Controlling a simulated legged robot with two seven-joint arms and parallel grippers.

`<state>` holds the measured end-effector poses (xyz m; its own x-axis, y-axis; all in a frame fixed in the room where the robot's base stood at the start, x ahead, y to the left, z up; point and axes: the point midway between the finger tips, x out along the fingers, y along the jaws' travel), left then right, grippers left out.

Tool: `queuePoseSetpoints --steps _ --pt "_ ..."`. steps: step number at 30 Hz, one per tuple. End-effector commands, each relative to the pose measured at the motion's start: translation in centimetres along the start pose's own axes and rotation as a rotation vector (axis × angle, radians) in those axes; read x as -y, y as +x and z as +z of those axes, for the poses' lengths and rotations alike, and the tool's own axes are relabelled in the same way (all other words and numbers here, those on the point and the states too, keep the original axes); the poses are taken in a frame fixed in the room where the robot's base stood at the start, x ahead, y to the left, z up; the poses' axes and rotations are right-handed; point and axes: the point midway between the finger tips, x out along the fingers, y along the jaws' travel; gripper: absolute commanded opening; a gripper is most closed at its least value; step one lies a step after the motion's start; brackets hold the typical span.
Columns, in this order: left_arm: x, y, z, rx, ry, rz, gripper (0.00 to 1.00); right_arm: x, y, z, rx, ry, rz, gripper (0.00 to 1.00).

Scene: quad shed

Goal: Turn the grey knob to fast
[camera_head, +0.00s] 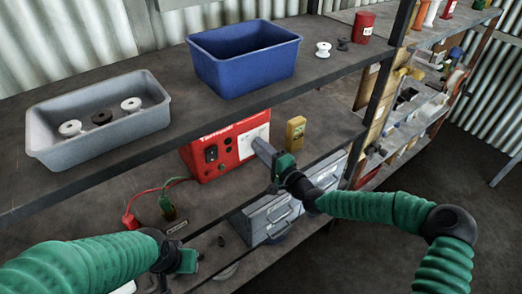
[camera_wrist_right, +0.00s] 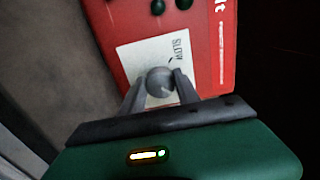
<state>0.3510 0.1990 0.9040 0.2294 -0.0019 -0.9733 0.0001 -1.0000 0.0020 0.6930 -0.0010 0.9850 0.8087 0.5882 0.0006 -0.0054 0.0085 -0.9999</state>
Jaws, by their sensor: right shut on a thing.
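The red box (camera_head: 210,157) stands on the lower shelf, with a white plate on its front. In the right wrist view the grey knob (camera_wrist_right: 160,83) sits on the white plate (camera_wrist_right: 135,63) of the red box (camera_wrist_right: 215,45). The word SLOW and a dark mark show on the plate close to the knob. My right gripper (camera_wrist_right: 158,88) is shut on the knob, one finger on each side.
A yellow meter (camera_head: 295,133) stands right of the red box. Red and green clips (camera_head: 131,221) with cables lie at its left. Grey metal cases (camera_head: 270,217) sit below. The upper shelf holds a blue bin (camera_head: 245,74) and a grey tray (camera_head: 55,153) with spools, above the box.

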Motion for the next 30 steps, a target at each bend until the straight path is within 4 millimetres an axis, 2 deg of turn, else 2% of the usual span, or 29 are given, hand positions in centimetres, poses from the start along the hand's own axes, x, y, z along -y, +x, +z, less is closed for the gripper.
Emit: queuePoseSetpoints --steps 10,11,15,25,28,30 --pt "0.0 0.0 0.0 0.0 0.0 0.0 0.36 -0.3 -0.1 -0.4 -0.007 0.006 0.005 0.0" --pt "0.0 0.0 0.0 0.0 0.0 0.0 0.36 -0.3 -0.1 -0.4 -0.007 0.006 0.005 0.4" --pt "0.0 0.0 0.0 0.0 0.0 0.0 0.36 -0.2 -0.1 -0.3 -0.005 0.005 0.004 0.58" --pt "0.0 0.0 0.0 0.0 0.0 0.0 0.36 -0.1 -0.3 -0.1 -0.002 0.003 0.002 0.59" --pt "0.0 0.1 0.0 0.0 0.0 0.0 0.36 -0.1 -1.4 -0.1 -0.002 0.003 0.002 0.59" --pt "0.0 0.1 0.0 0.0 0.0 0.0 0.36 -0.2 -2.8 -0.2 -0.003 0.004 0.003 0.59"
